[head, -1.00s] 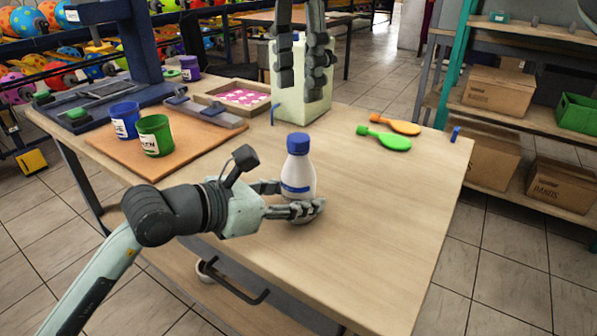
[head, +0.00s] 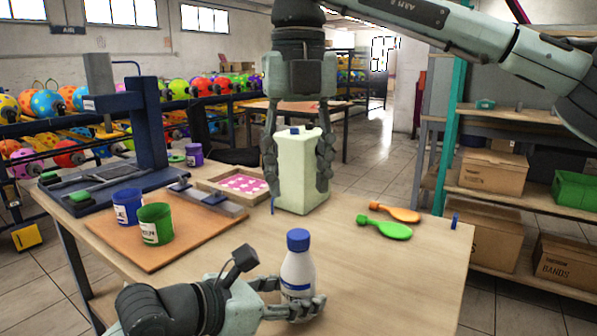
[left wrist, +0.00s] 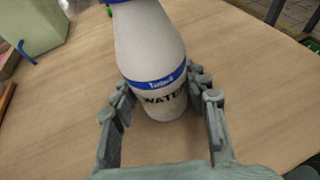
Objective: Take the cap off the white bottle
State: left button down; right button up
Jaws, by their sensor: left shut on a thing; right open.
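The white bottle (head: 298,268) stands upright on the near part of the table, with its blue cap (head: 298,240) on. My left gripper (head: 292,300) is shut around the bottle's lower body. In the left wrist view the bottle (left wrist: 147,45) shows a blue band and the word WATER between my left fingers (left wrist: 160,88); only a sliver of its cap is at the top edge. My right gripper (head: 297,160) hangs pointing down, open, beyond the bottle. Its fingers show on both sides of a pale green container (head: 302,185); I cannot tell whether they touch it.
Green (head: 390,229) and orange (head: 395,212) balloon-shaped pieces lie there. Shelves stand at right.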

aim_at(299, 233)
jog(key=m, duration=1.7)
jog(key=shift+m, duration=0.4)
jog(key=shift+f, duration=0.6)
notch_tip(299, 233, down, 7)
jog(key=shift+r, duration=0.1)
